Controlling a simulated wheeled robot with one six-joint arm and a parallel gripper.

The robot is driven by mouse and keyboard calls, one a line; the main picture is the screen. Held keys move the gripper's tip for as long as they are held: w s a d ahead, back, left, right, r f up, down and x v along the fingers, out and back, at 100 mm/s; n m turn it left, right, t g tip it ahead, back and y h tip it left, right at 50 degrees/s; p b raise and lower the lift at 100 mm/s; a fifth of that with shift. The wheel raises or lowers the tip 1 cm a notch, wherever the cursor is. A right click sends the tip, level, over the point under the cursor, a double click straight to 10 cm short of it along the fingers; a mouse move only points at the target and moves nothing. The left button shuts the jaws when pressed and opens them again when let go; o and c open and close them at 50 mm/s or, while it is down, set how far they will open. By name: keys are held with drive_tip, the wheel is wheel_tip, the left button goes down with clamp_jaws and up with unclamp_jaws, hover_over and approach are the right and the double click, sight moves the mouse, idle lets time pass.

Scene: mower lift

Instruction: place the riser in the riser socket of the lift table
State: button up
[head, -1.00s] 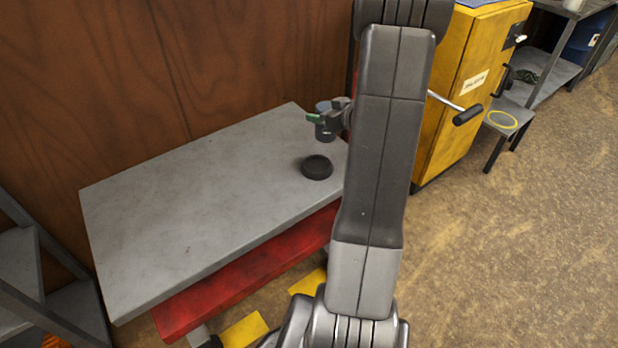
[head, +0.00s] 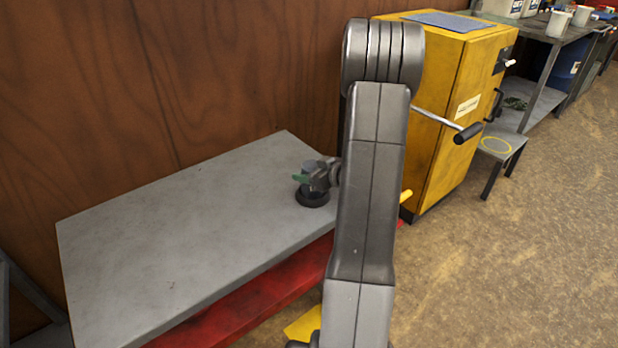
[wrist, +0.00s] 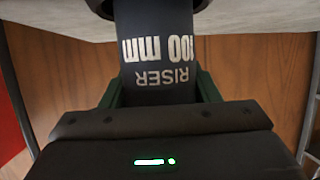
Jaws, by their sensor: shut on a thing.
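The riser is a dark blue-grey cylinder (head: 311,166) with white "RISER 100 mm" lettering, upside down in the wrist view (wrist: 157,55). My gripper (head: 306,178) is shut on it, with green fingers on either side. The riser stands upright at the riser socket, a black ring (head: 312,201) near the right end of the grey lift table (head: 170,225). In the wrist view the riser's lower end meets the dark ring at the top edge. I cannot tell how deep it sits, since the gripper hides part of it in the head view.
A yellow cabinet (head: 445,120) with a crank handle (head: 467,132) stands to the right of the table. A small stool (head: 499,148) with a yellow ring is beside it. A wooden wall (head: 150,90) rises behind. The left of the tabletop is clear.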

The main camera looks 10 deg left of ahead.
drive_tip(key=shift+f, duration=0.4)
drive_tip(key=shift+r, duration=0.1)
drive_tip(key=o, duration=0.8)
drive_tip(key=shift+f, duration=0.2)
drive_tip(key=shift+c, duration=0.2)
drive_tip(key=o, duration=0.4)
drive_tip(key=shift+o, duration=0.2)
drive_tip(key=shift+r, duration=0.15)
drive_tip(key=shift+s+d+r, duration=0.1)
drive_tip(key=shift+d+r, duration=0.05)
drive_tip(key=p+v, duration=0.3)
drive_tip(key=v, duration=0.8)
drive_tip(key=shift+s+d, duration=0.2)
drive_tip(key=shift+d, duration=0.05)
